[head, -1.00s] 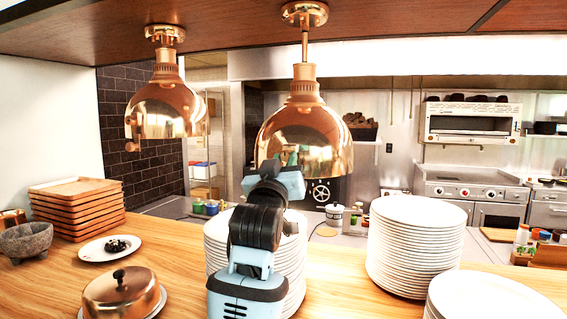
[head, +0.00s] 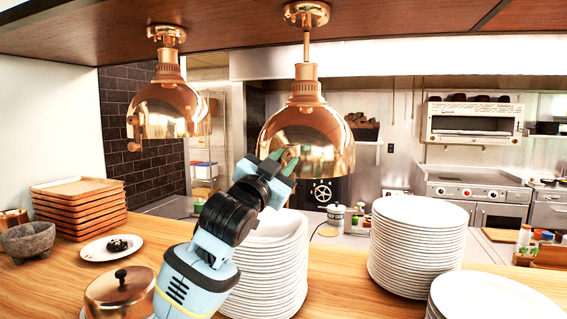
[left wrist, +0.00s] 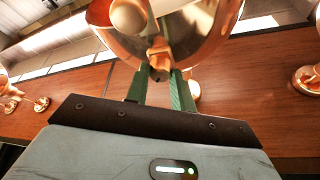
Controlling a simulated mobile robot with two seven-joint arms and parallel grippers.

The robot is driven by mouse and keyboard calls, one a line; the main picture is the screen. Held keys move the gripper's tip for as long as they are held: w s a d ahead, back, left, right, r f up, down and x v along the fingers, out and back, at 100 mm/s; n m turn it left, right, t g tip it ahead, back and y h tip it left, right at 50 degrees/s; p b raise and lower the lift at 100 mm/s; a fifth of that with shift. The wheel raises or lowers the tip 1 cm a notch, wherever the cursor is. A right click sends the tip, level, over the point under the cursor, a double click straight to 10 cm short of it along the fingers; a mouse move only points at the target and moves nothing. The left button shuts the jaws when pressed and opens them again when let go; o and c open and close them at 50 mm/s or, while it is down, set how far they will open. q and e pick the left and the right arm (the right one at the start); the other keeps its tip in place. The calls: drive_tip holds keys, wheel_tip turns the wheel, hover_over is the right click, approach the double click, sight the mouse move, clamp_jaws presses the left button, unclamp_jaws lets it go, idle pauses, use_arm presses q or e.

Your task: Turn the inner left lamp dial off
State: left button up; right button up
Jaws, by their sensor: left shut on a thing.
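The inner left lamp (head: 318,135) is a shiny copper dome hanging on a rod from the wooden shelf. My left gripper (head: 284,158) is raised against the lower left part of its shade. In the left wrist view, the green fingers (left wrist: 159,90) are closed around a small copper dial (left wrist: 158,52) on the lamp's shade (left wrist: 195,35). The dial is hidden behind my gripper in the head view, and its exact angle is hard to tell. My right gripper is in neither current view.
Another copper lamp (head: 168,110) hangs to the left with its own dial (head: 134,146). Below are a plate stack (head: 275,265), a copper cloche (head: 120,293) and a second plate stack (head: 415,250). The counter (head: 335,270) is bare between the stacks.

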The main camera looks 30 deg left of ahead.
use_arm(q)
drive_tip(key=m+h, duration=0.1)
drive_tip(key=m, duration=0.1)
drive_tip(key=m+g+h, duration=0.1)
drive_tip(key=m, duration=0.1)
drive_tip(key=m+h, duration=0.1)
drive_tip(key=m, duration=0.2)
drive_tip(key=shift+a+r, duration=0.2)
drive_tip(key=shift+a, duration=0.1)
drive_tip(key=shift+s+r+m+g+h, duration=0.1)
drive_tip(key=shift+m+g+h, duration=0.35)
drive_tip(key=shift+m, duration=0.85)
drive_tip(key=shift+r+m+g+h, duration=0.15)
drive_tip(key=shift+m+g, duration=0.5)
drive_tip(key=shift+m, duration=0.65)
drive_tip(key=shift+f, duration=0.15)
drive_tip(key=o, duration=1)
drive_tip(key=shift+s+a+f, duration=0.1)
drive_tip(key=shift+s+a, duration=0.1)
drive_tip(key=shift+s, duration=1.05)
drive_tip(key=shift+s+a+f, duration=0.15)
drive_tip(key=shift+s, duration=1.15)
drive_tip(key=shift+s+a+f, duration=0.1)
drive_tip(key=shift+s+a, duration=0.1)
drive_tip(key=shift+s, duration=1.05)
